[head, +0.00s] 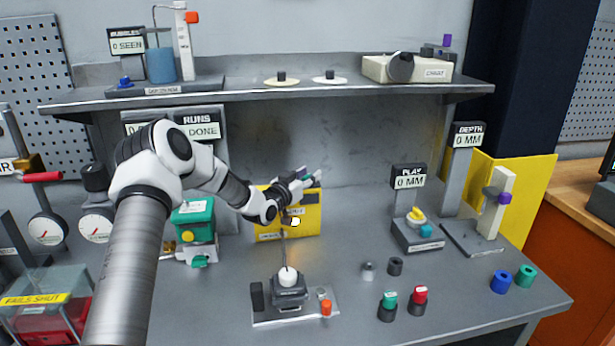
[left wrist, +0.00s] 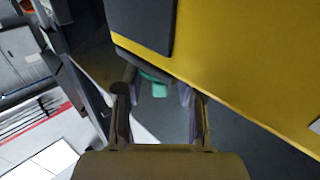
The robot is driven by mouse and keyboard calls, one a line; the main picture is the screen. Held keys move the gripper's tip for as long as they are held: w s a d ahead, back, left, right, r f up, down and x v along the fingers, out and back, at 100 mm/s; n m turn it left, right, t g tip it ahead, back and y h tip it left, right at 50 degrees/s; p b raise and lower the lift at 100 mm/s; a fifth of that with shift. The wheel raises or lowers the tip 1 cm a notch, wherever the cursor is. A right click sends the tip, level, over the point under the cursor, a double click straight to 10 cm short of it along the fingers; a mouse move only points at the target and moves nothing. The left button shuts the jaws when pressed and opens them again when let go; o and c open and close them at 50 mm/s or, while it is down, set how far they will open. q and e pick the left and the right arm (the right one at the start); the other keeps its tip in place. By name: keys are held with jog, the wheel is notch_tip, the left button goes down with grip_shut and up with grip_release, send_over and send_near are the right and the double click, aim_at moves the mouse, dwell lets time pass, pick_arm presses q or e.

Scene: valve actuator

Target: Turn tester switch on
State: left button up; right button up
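A yellow box (head: 312,215), which looks like the tester, stands on the bench behind my left arm. My left gripper (head: 308,177) is at its top edge, and part of the box's front is hidden behind the arm. In the left wrist view the yellow face (left wrist: 240,60) with a dark panel fills the upper right. My left gripper's fingers (left wrist: 160,110) stand apart there, with a small teal part (left wrist: 153,86) seen between their tips. It may be the switch; I cannot tell whether the fingers touch it. My right gripper is not in view.
A green and white device (head: 194,220) stands left of the yellow box. A grey unit with a white knob (head: 288,277) is in front of it. Several coloured caps stand at right. A shelf (head: 270,93) runs above the bench.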

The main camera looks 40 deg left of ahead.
pick_arm(q)
jog(key=s+d, duration=0.1)
jog(key=s, duration=1.1)
jog(key=shift+d, duration=0.35)
